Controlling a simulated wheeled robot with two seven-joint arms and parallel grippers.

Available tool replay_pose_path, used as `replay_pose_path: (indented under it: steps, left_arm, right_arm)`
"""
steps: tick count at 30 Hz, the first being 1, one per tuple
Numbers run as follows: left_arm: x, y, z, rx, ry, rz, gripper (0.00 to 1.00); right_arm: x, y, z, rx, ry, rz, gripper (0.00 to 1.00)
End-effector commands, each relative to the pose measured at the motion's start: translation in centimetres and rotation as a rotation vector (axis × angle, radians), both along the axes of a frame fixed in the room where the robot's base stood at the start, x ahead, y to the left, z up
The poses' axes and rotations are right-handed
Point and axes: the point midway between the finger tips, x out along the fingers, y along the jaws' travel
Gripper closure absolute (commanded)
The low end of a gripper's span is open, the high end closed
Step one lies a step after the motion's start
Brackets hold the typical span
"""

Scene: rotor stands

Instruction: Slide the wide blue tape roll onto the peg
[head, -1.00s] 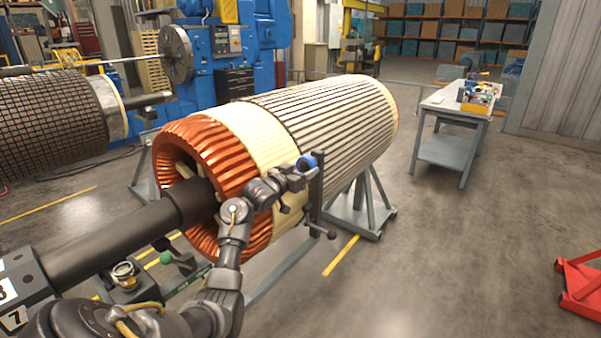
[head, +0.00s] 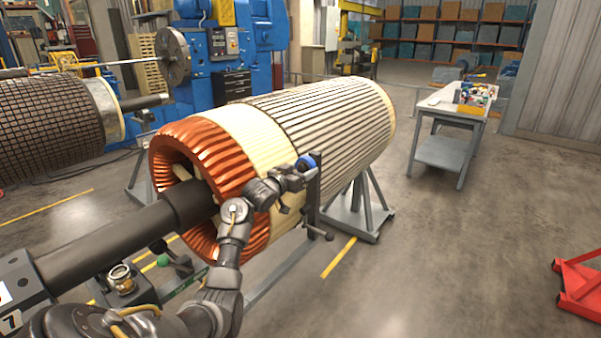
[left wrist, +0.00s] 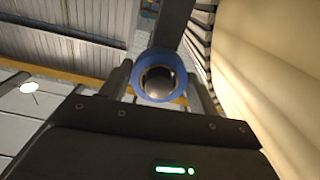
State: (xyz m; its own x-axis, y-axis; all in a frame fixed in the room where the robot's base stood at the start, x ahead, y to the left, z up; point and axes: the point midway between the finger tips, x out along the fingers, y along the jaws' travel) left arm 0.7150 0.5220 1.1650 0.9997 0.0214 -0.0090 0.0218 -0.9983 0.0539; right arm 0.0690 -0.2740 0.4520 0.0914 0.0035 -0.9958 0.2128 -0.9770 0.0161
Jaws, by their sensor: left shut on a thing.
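The wide blue tape roll (head: 307,161) is at the tip of my left gripper (head: 300,172), against the top of a dark upright post (head: 314,192) beside the big rotor. In the left wrist view the roll (left wrist: 137,78) is seen nearly end-on between my two fingers, with the gripper (left wrist: 160,85) shut on it. A dark round shape (left wrist: 160,84) shows inside the roll's hole. I cannot tell whether it is the peg's end, or whether the roll is around the peg. My right gripper is not in view.
The large rotor (head: 325,120) with copper end windings (head: 195,150) lies on its stand (head: 358,212) close beside my left arm. A crank handle (head: 320,234) sticks out low on the post. A workbench (head: 445,145) and a red stand (head: 580,285) are right, with open floor between.

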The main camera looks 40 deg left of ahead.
Motion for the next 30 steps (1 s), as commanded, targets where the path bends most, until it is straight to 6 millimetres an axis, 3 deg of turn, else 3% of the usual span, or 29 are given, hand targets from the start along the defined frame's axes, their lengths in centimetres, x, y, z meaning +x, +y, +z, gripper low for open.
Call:
replay_pose_path:
  steps: [26, 27, 30]
  left_arm:
    - [1.5, 0.0, 0.0, 0.001, -0.001, 0.0, 0.59]
    - [1.5, 0.0, 0.0, 0.001, 0.0, 0.0, 0.38]
    - [1.5, 0.0, 0.0, 0.001, 0.0, 0.0, 0.25]
  right_arm:
    - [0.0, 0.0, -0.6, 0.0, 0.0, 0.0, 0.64]
    - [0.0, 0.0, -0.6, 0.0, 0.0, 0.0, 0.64]
    - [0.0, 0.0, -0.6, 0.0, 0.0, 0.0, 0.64]
